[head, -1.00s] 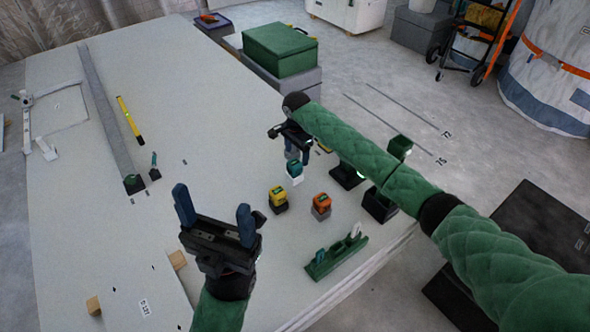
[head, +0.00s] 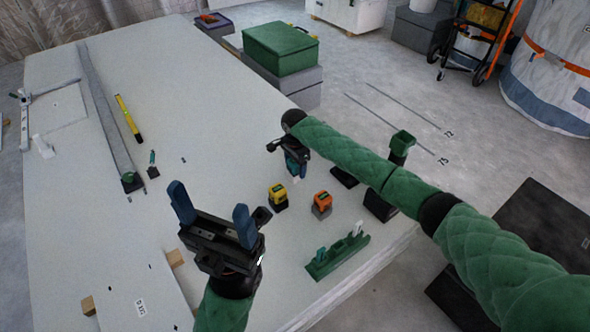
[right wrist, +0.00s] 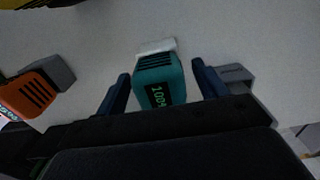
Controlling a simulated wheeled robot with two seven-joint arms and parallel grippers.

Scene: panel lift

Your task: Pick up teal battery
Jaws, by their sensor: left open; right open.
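The teal battery (right wrist: 158,80), with a lit display on one face and a pale block at its far end, stands between the two blue fingers of my right gripper (right wrist: 160,72). The gripper is open, with a visible gap on each side of the battery. In the head view the right gripper (head: 292,158) is low over the table and largely hides the teal battery (head: 292,169). My left gripper (head: 211,208) is open and empty, fingers up, above the near part of the table.
A yellow battery (head: 278,193) and an orange battery (head: 322,200) stand nearer the front. A green rack (head: 338,256) lies near the table's front edge. A green case (head: 280,48) is at the back.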

